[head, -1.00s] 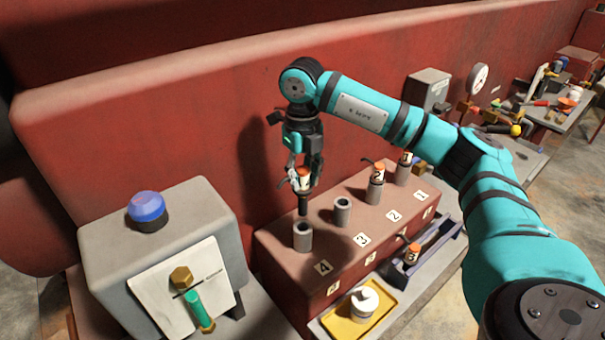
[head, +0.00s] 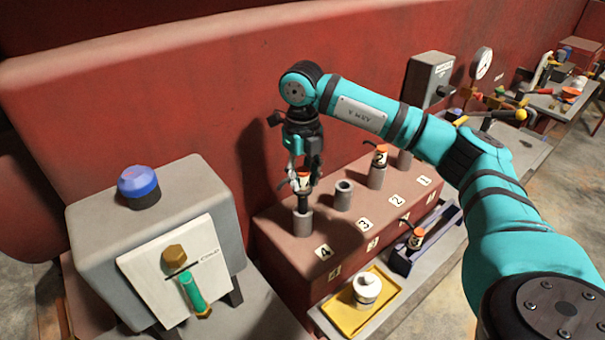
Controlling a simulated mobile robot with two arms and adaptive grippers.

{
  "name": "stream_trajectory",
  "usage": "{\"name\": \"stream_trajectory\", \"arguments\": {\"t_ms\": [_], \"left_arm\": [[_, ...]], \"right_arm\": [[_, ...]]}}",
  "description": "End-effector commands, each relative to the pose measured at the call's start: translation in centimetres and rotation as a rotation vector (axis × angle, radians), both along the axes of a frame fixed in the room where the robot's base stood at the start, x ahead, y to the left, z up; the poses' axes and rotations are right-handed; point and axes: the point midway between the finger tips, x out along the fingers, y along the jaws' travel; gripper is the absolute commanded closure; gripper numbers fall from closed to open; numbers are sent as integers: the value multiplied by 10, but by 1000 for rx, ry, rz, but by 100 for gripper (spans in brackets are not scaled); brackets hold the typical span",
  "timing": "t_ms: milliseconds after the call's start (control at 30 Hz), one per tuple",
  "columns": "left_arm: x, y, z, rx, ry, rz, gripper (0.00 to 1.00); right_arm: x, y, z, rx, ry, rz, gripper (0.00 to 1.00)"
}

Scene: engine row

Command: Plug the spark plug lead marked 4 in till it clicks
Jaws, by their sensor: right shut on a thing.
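The lead (head: 303,199) has an orange and white cap and a dark boot; its marking is too small to read. My right gripper (head: 302,183) is shut on its cap, above the grey tube (head: 303,223) behind label 4 (head: 324,251). The lead hangs upright, its boot's lower end at the tube's mouth and seemingly a little inside. I cannot tell how deep it sits. My left gripper is not in view.
The tube by label 3 (head: 343,196) is empty. A lead marked 2 (head: 380,157) stands on its tube. Another orange-capped lead (head: 416,239) is in the dark rack. A yellow tray (head: 350,315) holds a white pot (head: 366,290). A grey box (head: 150,240) stands left.

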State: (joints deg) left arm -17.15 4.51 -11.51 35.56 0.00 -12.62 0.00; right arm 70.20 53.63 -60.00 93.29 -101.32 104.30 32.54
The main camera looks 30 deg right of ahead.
Motion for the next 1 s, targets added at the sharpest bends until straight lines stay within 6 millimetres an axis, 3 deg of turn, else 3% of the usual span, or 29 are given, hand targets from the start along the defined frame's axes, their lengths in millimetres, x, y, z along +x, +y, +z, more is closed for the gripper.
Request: {"name": "stream_trajectory", "arguments": {"t_ms": [600, 1000], "left_arm": [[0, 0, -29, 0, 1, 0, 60], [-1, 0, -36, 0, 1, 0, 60]], "right_arm": [[0, 0, -40, -1, 0, 0, 100], [0, 0, -49, -1, 0, 0, 100]]}}
